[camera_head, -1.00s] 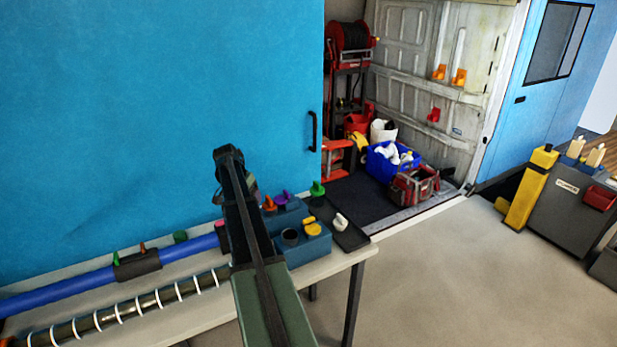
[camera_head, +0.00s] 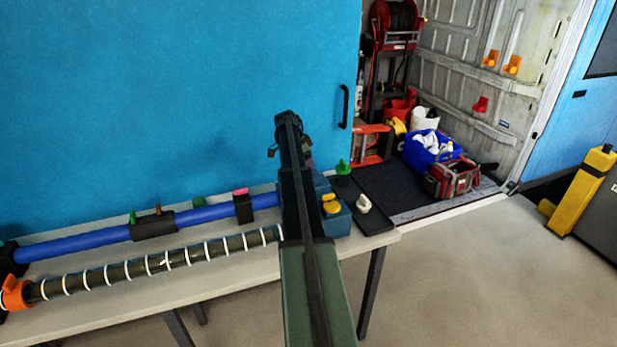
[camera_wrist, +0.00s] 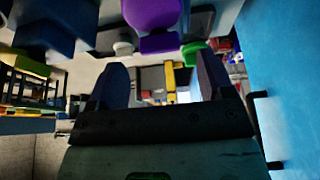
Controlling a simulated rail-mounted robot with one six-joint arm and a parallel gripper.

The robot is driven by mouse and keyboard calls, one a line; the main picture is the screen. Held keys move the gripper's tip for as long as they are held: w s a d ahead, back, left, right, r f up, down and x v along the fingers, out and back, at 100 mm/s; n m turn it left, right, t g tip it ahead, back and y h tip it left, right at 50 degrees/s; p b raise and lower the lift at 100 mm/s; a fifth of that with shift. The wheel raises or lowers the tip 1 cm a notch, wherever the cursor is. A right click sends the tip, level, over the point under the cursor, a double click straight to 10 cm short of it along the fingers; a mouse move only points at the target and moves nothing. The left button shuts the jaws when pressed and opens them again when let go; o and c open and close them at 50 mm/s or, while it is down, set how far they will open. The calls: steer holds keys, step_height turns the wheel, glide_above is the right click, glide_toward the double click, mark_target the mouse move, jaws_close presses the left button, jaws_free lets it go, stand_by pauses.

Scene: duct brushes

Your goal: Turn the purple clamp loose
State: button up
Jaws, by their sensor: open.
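The purple clamp (camera_wrist: 152,14) shows at the top of the wrist view, above and beyond the gap between my fingers. In the head view it is hidden behind my arm. My gripper (camera_wrist: 161,78) is open, with a dark finger on each side and nothing between them. The clamp is apart from the fingers. What the clamp grips cannot be made out.
A green clamp (camera_head: 343,167) and a white piece (camera_head: 363,204) lie to the right of my arm. A yellow knob (camera_head: 331,204) sits on a blue block. A blue duct (camera_head: 95,240) and ringed hose (camera_head: 150,265) run along the table (camera_head: 215,278). A blue wall stands behind.

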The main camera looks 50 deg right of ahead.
steer(key=b+x, duration=0.1)
steer(key=x, duration=0.1)
steer(key=shift+f, duration=0.5)
steer(key=shift+s+d+f, duration=0.1)
steer(key=shift+d+f, duration=0.1)
steer(key=shift+f, duration=0.05)
steer(key=shift+r, duration=0.15)
steer(key=c, duration=0.9)
